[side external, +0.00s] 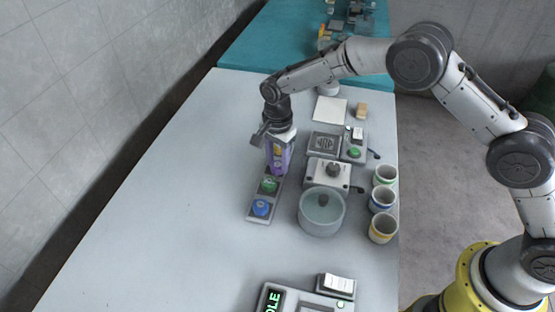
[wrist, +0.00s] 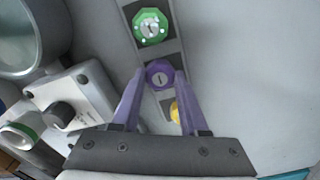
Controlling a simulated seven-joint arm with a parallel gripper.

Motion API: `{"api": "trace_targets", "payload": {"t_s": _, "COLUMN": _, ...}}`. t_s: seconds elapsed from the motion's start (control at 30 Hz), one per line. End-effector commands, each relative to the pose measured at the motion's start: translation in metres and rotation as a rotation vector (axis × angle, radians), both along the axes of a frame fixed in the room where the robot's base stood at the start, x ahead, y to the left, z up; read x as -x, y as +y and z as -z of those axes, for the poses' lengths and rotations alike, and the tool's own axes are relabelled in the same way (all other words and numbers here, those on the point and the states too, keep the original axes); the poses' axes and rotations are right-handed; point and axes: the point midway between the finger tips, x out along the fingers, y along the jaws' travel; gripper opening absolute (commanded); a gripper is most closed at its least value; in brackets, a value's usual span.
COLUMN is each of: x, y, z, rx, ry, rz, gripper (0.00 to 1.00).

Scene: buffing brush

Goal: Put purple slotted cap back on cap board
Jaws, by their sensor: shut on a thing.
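The cap board (side external: 258,217) is a narrow grey strip on the table; a green cap (side external: 269,185) and a blue cap (side external: 261,208) sit on its near part. In the wrist view the green cap (wrist: 150,26) is further along the board (wrist: 128,8), and a yellow cap (wrist: 174,109) shows partly between my fingers. My gripper (side external: 278,170), with purple fingers, points down over the board's far part. In the wrist view my gripper (wrist: 160,77) is shut on the purple slotted cap (wrist: 159,72), between green and yellow. I cannot tell whether it touches the board.
Right of the board stand a lidded glass pot (side external: 321,212), a light box with a dark knob (side external: 327,174), and a grilled device (side external: 325,143). Several cups (side external: 383,228) line the right edge. A display unit (side external: 300,302) is in front. The table's left side is clear.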

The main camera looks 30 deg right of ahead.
Motion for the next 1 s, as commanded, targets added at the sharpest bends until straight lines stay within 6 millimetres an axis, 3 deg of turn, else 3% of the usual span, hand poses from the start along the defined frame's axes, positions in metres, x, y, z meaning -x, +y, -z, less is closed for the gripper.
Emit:
{"api": "trace_targets", "payload": {"t_s": 0.27, "x": 0.000, "y": 0.000, "z": 0.003, "rx": 0.000, "ry": 0.000, "rz": 0.000, "gripper": 0.00}}
{"api": "trace_targets", "payload": {"t_s": 0.3, "x": 0.000, "y": 0.000, "z": 0.003, "rx": 0.000, "ry": 0.000, "rz": 0.000, "gripper": 0.49}}
{"api": "trace_targets", "payload": {"t_s": 0.43, "x": 0.000, "y": 0.000, "z": 0.002, "rx": 0.000, "ry": 0.000, "rz": 0.000, "gripper": 0.72}}
{"api": "trace_targets", "payload": {"t_s": 0.77, "x": 0.000, "y": 0.000, "z": 0.000, "rx": 0.000, "ry": -0.001, "rz": 0.000, "gripper": 0.73}}
{"api": "trace_targets", "payload": {"t_s": 1.0, "x": -0.001, "y": 0.000, "z": -0.030, "rx": -0.002, "ry": -0.005, "rz": 0.000, "gripper": 0.73}}
